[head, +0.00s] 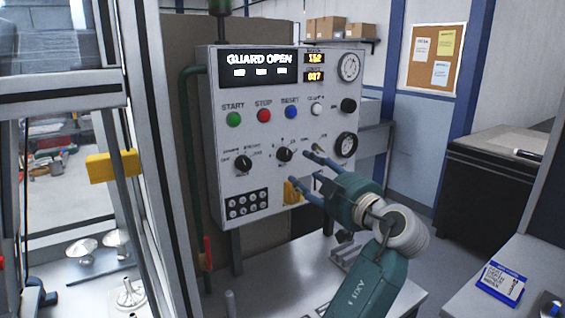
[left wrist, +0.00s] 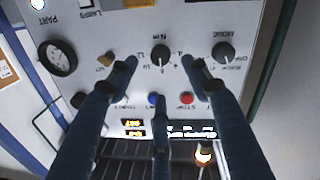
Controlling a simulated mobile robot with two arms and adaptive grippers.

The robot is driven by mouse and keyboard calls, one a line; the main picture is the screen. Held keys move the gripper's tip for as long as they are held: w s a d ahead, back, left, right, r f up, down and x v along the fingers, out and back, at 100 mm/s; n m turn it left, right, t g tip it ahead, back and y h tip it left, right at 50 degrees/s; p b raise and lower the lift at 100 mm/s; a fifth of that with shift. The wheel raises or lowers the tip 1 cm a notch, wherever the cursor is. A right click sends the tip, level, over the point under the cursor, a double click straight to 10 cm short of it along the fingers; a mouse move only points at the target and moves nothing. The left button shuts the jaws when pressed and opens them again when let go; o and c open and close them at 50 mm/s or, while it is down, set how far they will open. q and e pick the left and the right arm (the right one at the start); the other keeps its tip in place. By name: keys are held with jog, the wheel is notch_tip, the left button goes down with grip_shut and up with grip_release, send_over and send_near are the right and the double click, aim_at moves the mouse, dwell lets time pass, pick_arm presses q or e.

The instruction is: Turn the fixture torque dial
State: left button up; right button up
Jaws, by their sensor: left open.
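The control panel (head: 262,190) carries a black torque dial (head: 284,154) in its middle, below the row of buttons. The dial (left wrist: 160,54) has a white pointer mark and numbers with "Nm" printed beside it in the left wrist view, where the panel appears upside down. My left gripper (head: 306,167) is open, its fingers pointing at the panel just right of the dial in the head view. In the left wrist view, the dial lies between the two upper fingertips of the gripper (left wrist: 159,68). I cannot tell whether they touch it. My right gripper is out of view.
A black mode knob (head: 243,163) sits left of the dial, and a small toggle (head: 319,147) right of it. The green (head: 234,119), red (head: 264,115) and blue (head: 292,112) buttons sit above. The display (head: 258,66) reads "GUARD OPEN". A machine frame stands at left.

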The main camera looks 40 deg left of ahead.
aim_at(287, 156)
pick_arm(q)
jog(key=p+x, duration=0.1)
jog(key=x, duration=0.2)
jog(key=p+x, duration=0.2)
jog(key=x, duration=0.1)
jog(key=r+p+x, duration=0.1)
jog(key=x, duration=0.2)
jog(key=shift+s+p, duration=0.15)
jog(key=shift+p, duration=0.15)
jog(key=shift+a+f, duration=0.1)
jog(key=shift+a, duration=0.15)
jog(key=shift+w+a+f, duration=0.1)
jog(key=shift+w+a, duration=0.05)
jog(key=shift+w, duration=0.1)
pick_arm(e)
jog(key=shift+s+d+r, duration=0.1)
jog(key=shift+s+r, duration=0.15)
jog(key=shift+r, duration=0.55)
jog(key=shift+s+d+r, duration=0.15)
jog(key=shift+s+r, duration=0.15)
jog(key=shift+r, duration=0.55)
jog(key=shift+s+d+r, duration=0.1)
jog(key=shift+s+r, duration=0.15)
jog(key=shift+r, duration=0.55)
pick_arm(q)
jog(key=c, duration=1.2)
jog(key=shift+o, duration=0.2)
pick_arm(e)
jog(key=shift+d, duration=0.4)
